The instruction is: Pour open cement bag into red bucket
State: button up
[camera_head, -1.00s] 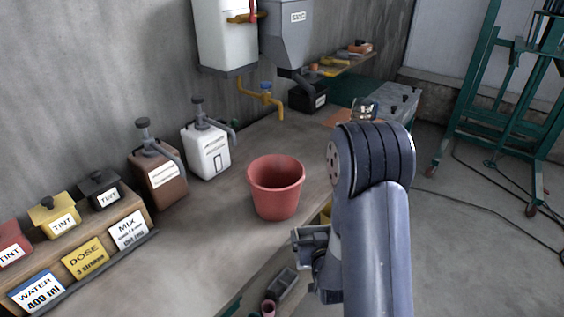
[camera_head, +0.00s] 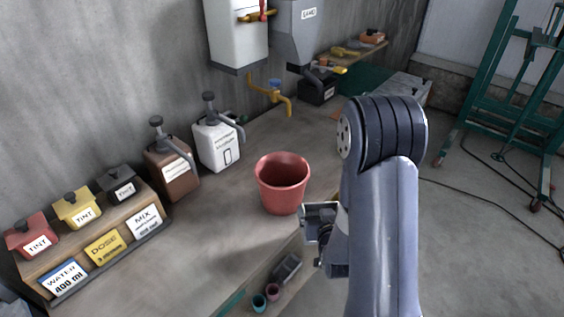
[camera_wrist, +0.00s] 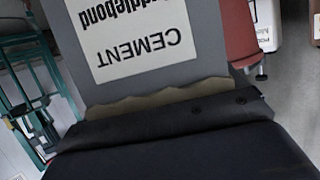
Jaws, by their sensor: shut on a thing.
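The red bucket (camera_head: 282,184) stands upright on the bench, its mouth open upward; its red side also shows at the top right of the wrist view (camera_wrist: 238,28). The grey cement bag (camera_wrist: 205,42) fills the upper middle of the wrist view. Its white CEMENT label reads upside down, and a ragged tan edge shows below it. My gripper (camera_head: 322,232) is shut on the bag, beside the bucket's lower right in the head view. My arm hides much of the gripper, and I cannot make out the bag there.
Brown (camera_head: 172,172) and white (camera_head: 217,145) pump containers stand left of the bucket. A tint rack (camera_head: 100,245) is at the front left. A yellow tap (camera_head: 270,92) and grey sand hopper (camera_head: 298,35) are behind. Small cups (camera_head: 272,291) sit low in front. A green frame (camera_head: 490,100) stands right.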

jog(key=shift+r+p, duration=0.3)
jog(key=shift+r, duration=0.25)
jog(key=shift+w+a+r, duration=0.1)
jog(key=shift+a+r, duration=0.05)
jog(key=shift+a, duration=0.1)
jog(key=s+a+r+n+g+y, duration=0.1)
jog(key=s+a+r+n+y, duration=0.2)
jog(key=r, duration=0.4)
jog(key=s+a+r+n+g+y, duration=0.2)
jog(key=s+a+r+n+y, duration=0.1)
jog(key=a+r, duration=0.4)
jog(key=r+n+y, duration=0.1)
jog(key=y, duration=0.1)
jog(key=shift+s+a+n+y, duration=0.2)
jog(key=shift+s+n+y, duration=0.15)
jog(key=shift+n+y, duration=0.05)
